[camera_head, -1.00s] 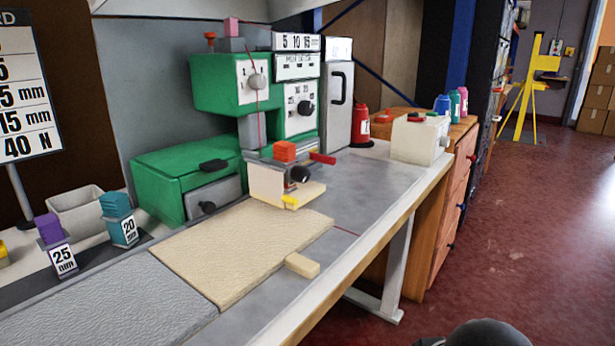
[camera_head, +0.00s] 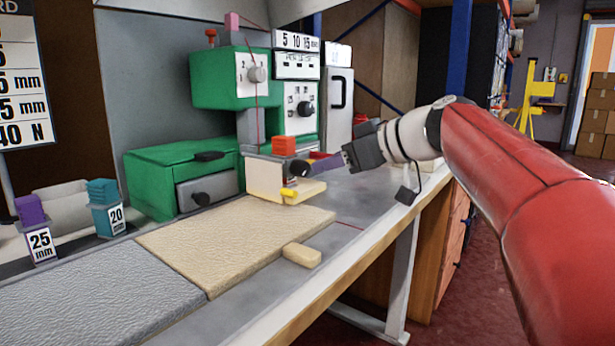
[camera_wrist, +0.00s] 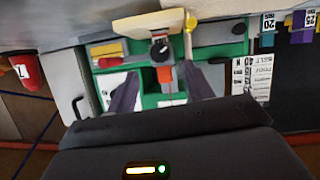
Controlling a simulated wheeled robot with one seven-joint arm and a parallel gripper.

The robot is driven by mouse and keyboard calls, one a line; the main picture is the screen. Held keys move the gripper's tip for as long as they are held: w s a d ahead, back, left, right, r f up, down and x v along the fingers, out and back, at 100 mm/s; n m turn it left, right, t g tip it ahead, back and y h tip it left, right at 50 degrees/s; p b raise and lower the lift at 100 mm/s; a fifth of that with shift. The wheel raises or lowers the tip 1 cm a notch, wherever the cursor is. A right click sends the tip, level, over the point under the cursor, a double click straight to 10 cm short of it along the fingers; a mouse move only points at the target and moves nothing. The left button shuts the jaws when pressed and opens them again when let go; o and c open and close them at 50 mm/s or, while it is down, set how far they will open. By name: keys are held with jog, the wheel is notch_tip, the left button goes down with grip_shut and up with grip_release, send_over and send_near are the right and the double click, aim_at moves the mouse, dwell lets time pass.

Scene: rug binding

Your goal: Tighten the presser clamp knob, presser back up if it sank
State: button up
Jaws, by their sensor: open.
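The green machine (camera_head: 213,85) stands on the bench, with a cream presser block (camera_head: 264,178) under its head. A black knob (camera_head: 299,169) sits on the block's right side, partly hidden by my gripper. It also shows in the wrist view (camera_wrist: 160,49), centred beyond the fingertips. An orange block (camera_head: 284,145) sits on top of the presser. My gripper (camera_head: 318,166) points left at the knob. In the wrist view my gripper (camera_wrist: 164,76) is open and empty, its fingers spread either side of the orange block in the picture. Whether the presser has sunk I cannot tell.
A beige rug piece (camera_head: 235,240) and a grey one (camera_head: 100,300) lie on the bench in front. A small cream block (camera_head: 302,255) lies at the rug's right edge. Teal (camera_head: 103,192) and purple (camera_head: 30,209) labelled blocks stand at left. A yellow piece (camera_head: 289,193) sits low on the presser.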

aim_at(306, 168)
jog(key=x, duration=0.7)
jog(key=shift+a+f, duration=0.1)
jog(key=shift+f, duration=0.05)
jog(key=c, duration=1)
